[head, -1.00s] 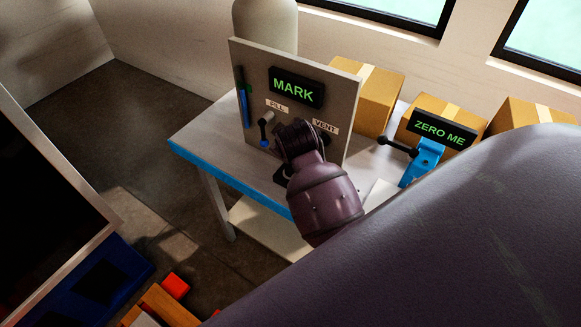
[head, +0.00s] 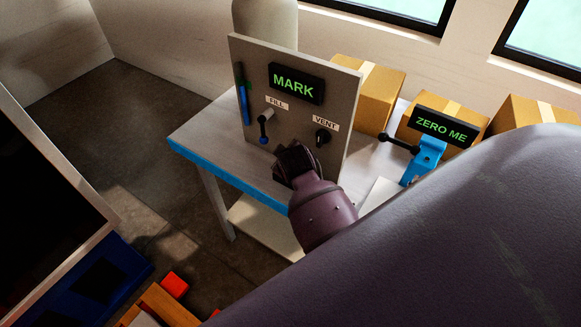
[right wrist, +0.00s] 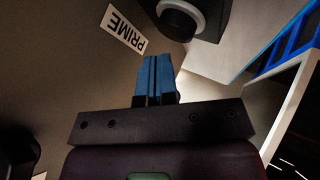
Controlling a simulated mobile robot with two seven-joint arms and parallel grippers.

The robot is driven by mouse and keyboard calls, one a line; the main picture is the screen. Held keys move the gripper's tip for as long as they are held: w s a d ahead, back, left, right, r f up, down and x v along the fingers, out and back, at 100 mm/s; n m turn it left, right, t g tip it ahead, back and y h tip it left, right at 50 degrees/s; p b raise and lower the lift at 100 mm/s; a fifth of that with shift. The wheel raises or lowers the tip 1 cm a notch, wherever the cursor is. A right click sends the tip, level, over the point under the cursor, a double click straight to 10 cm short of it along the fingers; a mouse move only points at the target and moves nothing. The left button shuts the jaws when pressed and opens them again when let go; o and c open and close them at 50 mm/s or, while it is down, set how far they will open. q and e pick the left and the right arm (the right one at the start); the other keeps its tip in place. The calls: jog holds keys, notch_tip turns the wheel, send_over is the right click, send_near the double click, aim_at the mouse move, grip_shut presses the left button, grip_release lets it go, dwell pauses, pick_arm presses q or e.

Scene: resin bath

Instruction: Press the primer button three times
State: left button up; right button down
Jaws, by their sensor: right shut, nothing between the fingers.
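A grey upright panel (head: 345,95) stands on the workbench and carries a lit "MARK" display (head: 296,83). In the right wrist view, a "PRIME" label (right wrist: 124,29) is beside a round black button with a pale ring (right wrist: 182,17). My right gripper (head: 290,165) is at the lower front of the panel and hides the button in the head view. Its blue fingers (right wrist: 153,68) are shut and empty. In the right wrist view the fingertips appear just below and left of the button; I cannot tell their depth gap to the panel. My left gripper is not in view.
Above my right gripper are the FILL lever (head: 264,128) and the black VENT knob (head: 323,136). Cardboard boxes (head: 368,95) line the back. The workbench's left end (head: 205,135) is clear.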

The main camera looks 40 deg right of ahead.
dwell(0.7)
dwell(0.6)
dwell(0.6)
jog(key=shift+f, duration=0.15)
jog(key=shift+f, duration=0.25)
dwell(0.4)
